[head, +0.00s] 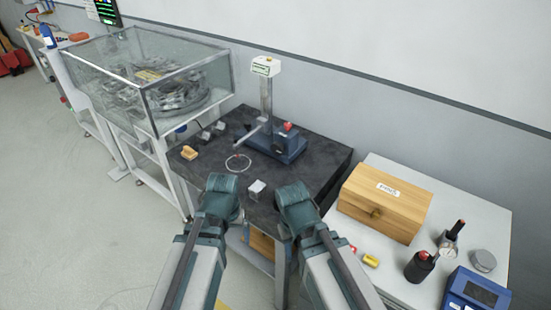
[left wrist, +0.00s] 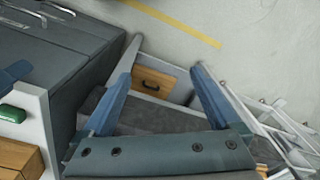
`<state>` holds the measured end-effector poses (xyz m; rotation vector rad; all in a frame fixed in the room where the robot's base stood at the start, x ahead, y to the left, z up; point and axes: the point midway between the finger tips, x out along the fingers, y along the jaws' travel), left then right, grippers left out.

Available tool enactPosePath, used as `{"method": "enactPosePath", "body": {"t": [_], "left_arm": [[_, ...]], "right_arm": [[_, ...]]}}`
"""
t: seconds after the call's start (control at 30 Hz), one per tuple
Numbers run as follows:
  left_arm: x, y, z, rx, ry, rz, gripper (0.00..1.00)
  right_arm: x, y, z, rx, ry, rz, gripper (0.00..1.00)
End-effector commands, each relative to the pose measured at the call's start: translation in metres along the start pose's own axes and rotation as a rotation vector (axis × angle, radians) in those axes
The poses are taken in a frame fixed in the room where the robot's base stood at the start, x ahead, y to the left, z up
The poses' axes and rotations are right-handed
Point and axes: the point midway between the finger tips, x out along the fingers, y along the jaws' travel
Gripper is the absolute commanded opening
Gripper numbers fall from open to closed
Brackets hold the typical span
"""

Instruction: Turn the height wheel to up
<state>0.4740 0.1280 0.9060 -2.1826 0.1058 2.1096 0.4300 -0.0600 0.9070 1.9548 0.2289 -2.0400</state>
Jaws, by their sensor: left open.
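A measuring stand is on the dark bench (head: 325,152), with a blue base (head: 290,149), an upright grey column (head: 267,98) and a white readout box (head: 265,66) on top. A small red knob (head: 288,127) shows above the base. I cannot tell which part is the height wheel or how it is set. My left gripper (head: 222,184) is over the bench's front edge, apart from the stand. In the left wrist view its two blue fingers (left wrist: 166,68) are spread, with nothing between them. My right arm ends at its gripper (head: 293,194), whose fingers are hidden.
A thin pale ring (head: 238,163), a wooden block (head: 189,153) and a small light block (head: 256,189) lie on the bench. A glass-walled case (head: 185,113) stands left. A wooden box (head: 384,201) and several small items are on the white table (head: 480,211) at right.

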Motion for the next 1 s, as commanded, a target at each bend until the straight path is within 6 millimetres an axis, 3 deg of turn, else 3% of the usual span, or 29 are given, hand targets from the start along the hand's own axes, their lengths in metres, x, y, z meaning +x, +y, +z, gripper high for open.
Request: {"method": "enactPosePath", "body": {"t": [0.03,0.17,0.27,0.47,0.67,0.8,1.0], "left_arm": [[0.018,-0.007,-0.004,-0.015,0.012,0.01,0.95],[0.041,-0.018,-0.021,-0.018,0.072,0.056,0.95],[0.047,-0.014,-0.054,0.07,0.2,0.136,0.95],[0.021,0.015,-0.114,0.286,0.474,0.237,0.95],[-0.018,0.035,-0.173,0.46,0.783,0.252,0.95],[-0.05,0.038,-0.209,0.536,0.993,0.204,0.95],[-0.079,0.032,-0.236,0.573,1.163,0.12,0.95]], "right_arm": [[0.017,-0.002,-0.001,0.0,0.0,0.0,0.5],[0.04,-0.004,-0.002,0.0,0.0,0.0,0.5],[0.051,-0.005,-0.003,0.0,0.0,0.0,0.5],[0.048,-0.005,-0.003,0.0,0.0,0.0,0.5],[0.048,-0.005,-0.003,0.0,0.0,0.0,0.5],[0.048,-0.005,-0.003,0.0,0.0,0.0,0.5],[0.048,-0.005,-0.003,0.0,0.0,0.0,0.5]]}}
